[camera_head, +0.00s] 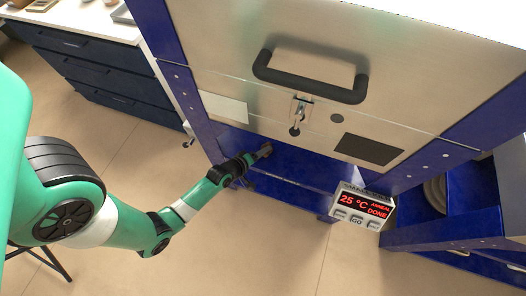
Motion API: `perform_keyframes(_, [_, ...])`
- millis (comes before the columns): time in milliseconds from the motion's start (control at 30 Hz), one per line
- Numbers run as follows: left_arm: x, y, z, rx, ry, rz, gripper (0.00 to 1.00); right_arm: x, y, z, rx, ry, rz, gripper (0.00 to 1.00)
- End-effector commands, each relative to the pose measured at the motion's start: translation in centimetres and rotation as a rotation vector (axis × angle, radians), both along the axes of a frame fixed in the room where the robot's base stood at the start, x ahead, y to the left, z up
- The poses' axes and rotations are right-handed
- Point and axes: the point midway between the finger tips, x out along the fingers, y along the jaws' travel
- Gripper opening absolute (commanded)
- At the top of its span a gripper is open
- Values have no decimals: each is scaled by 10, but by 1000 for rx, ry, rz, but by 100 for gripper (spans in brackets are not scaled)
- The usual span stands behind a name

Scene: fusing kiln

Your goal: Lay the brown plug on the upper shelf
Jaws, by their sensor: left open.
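I cannot make out a brown plug. My left gripper (258,168) is open, in front of the blue ledge (300,170) below the steel kiln front (225,60). No object shows between its fingers. A small dark round spot (337,118) sits on the kiln front, right of the latch (298,112); I cannot tell whether it is a hole or a plug. I cannot tell which surface is the upper shelf. My right gripper is out of view.
A black handle (310,82) juts from the kiln front. A control box (362,207) reading 25 °C and DONE projects at lower right. A navy drawer cabinet (90,75) stands upper left. The floor between is open.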

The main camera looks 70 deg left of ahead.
Motion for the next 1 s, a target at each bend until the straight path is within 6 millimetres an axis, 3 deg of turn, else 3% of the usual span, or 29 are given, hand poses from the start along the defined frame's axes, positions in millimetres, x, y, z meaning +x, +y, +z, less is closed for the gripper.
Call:
perform_keyframes(267, [-45,-24,37,-3,4,2,62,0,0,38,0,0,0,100])
perform_keyframes(500, [-77,-40,58,-1,-2,2,62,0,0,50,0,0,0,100])
perform_keyframes(1000, [-82,-43,61,2,-4,0,62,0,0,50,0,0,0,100])
